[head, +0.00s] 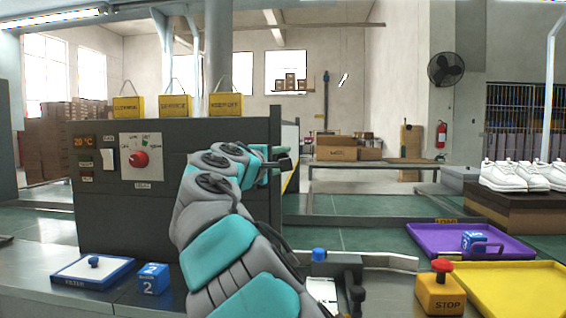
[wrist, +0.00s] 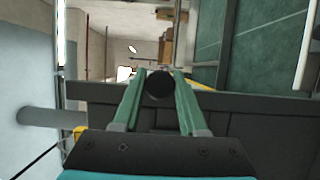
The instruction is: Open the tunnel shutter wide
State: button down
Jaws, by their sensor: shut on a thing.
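The tunnel (head: 110,215) is a large dark grey box left of centre in the head view, with a control panel on its front. My arm reaches up to its right end, and my gripper (head: 276,163) is at the upper right edge. In the wrist view my gripper (wrist: 158,88) has its two green fingers closed on a dark round handle end (wrist: 160,84). A dark panel (wrist: 95,94) lies behind the fingers, apparently part of the tunnel or its shutter. My arm hides much of the tunnel's right end, so how far the shutter is open cannot be told.
The panel has a red knob (head: 140,159) and a white switch (head: 108,159). A blue-edged tray (head: 68,279) and blue cube (head: 153,280) sit in front. At right are a purple tray (head: 425,238), a yellow tray (head: 510,290), a stop button (head: 441,293) and white shoes (head: 503,175).

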jog(key=shift+r, duration=0.25)
jog(key=shift+c, duration=2.4)
grip_release()
jog(key=b+v, duration=0.1)
jog(key=v, duration=0.7)
jog(key=shift+w+d, duration=0.1)
